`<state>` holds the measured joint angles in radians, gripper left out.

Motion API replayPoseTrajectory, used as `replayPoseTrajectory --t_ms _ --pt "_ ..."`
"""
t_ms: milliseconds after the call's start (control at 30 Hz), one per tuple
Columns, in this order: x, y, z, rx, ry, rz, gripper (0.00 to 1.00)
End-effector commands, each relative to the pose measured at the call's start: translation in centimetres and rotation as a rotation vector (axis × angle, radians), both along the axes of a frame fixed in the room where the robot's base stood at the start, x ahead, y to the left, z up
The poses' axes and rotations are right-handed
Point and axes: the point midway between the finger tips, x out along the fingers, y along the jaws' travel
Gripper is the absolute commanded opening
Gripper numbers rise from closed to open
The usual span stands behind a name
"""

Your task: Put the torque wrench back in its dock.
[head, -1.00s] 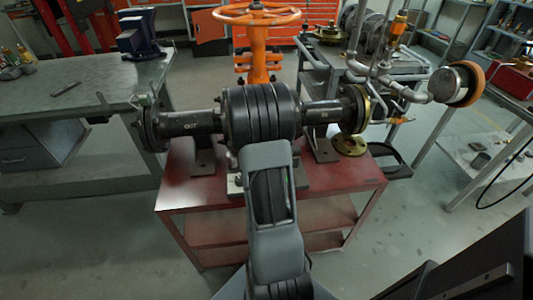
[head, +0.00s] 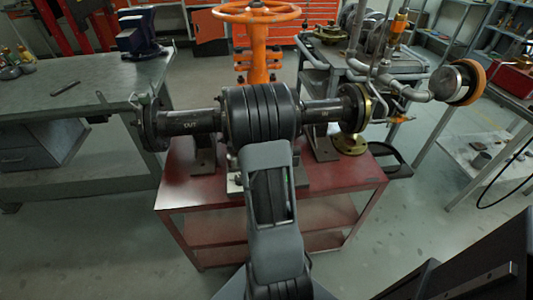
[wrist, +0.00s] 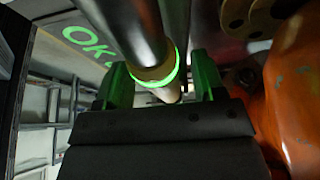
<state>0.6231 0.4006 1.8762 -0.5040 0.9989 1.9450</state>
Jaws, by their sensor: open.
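In the wrist view my gripper (wrist: 160,80) has its two fingers apart, lit green. A rod-like tool, apparently the torque wrench (wrist: 150,72), lies between them, with a metal shaft above, a glowing green ring and a tan part by the ring. The fingers stand on either side of it; contact cannot be made out. A dark panel with green "OK" lettering (wrist: 90,38) is at upper left. I cannot tell which part is the dock. In the head view my arm hides the gripper, and I cannot make out the wrench or dock.
An orange handwheel (head: 258,12) rises behind the flanged pipe (head: 190,122), on a red cart (head: 185,192). A grey workbench (head: 60,110) is at left, a pipework cart at right. A large orange surface (wrist: 292,95) is close at right in the wrist view.

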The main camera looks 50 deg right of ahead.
Motion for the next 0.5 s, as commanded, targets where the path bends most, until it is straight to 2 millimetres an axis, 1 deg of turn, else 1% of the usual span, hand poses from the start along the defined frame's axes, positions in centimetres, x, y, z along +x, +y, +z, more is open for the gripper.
replayPoseTrajectory --t_ms 67,167,267,500 --pt "0.0 0.1 0.1 0.001 0.001 0.001 0.63" --pt "0.3 0.2 0.8 -0.001 -0.001 0.0 0.63" --pt "0.7 0.6 2.2 -0.002 -0.003 0.002 0.63" --pt "2.2 2.1 6.9 -0.003 -0.005 0.002 0.63"
